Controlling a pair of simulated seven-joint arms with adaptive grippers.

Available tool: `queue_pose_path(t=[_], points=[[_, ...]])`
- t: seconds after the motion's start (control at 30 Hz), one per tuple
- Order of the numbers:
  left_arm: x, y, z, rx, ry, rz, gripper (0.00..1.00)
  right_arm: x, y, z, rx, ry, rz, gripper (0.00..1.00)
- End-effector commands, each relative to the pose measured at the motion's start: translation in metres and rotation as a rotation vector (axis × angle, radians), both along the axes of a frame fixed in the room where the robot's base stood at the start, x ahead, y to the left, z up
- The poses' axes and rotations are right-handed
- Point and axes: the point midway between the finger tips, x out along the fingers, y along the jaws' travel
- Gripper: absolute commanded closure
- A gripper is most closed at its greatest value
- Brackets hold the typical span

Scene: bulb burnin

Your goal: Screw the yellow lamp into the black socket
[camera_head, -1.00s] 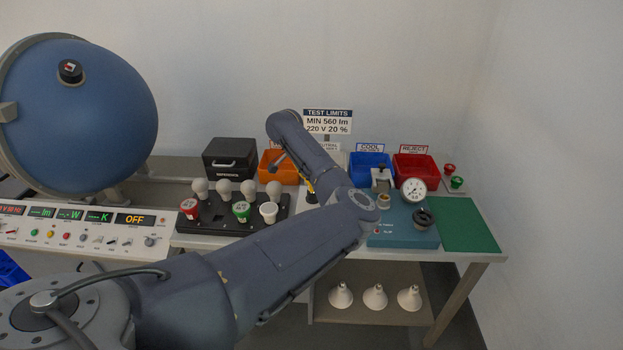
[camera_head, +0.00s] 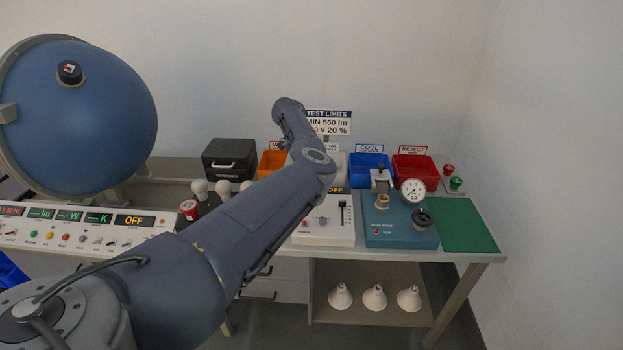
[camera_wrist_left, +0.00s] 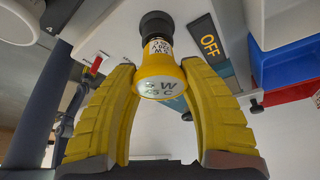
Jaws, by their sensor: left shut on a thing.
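The yellow lamp (camera_wrist_left: 160,82) is in the left wrist view, its lettered round face toward the camera and its labelled neck pointing away. My left gripper (camera_wrist_left: 160,72) is shut on it, with one yellow finger on each side. The black socket (camera_wrist_left: 155,22) is straight beyond the lamp, in line with its neck. The neck meets the socket in the picture; I cannot tell how far it is in. In the head view my left arm hides the lamp, socket and fingers. My right gripper is not in view.
A white control box (camera_head: 325,228) and a blue tester with a gauge (camera_head: 400,225) stand on the bench. White bulbs (camera_head: 200,188) stand in a rack left of my arm. Blue (camera_head: 370,172) and red (camera_head: 415,168) bins are behind. The green mat (camera_head: 467,225) is clear.

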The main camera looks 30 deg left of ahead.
Motion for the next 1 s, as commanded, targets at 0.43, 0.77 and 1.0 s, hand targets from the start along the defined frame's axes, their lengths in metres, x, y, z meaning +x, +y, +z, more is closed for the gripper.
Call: queue_pose_path(t=[0.43, 0.77, 1.0], points=[[0.0023, 0.0060, 0.0022, 0.006, -0.007, -0.382, 0.84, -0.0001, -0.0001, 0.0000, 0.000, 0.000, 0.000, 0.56], [0.0025, 0.0076, 0.0032, 0.010, -0.008, -0.430, 0.84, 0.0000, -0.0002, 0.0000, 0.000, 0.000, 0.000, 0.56], [0.0022, 0.0077, 0.0029, 0.009, -0.007, -0.429, 0.38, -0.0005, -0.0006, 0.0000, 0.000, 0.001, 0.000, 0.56]])
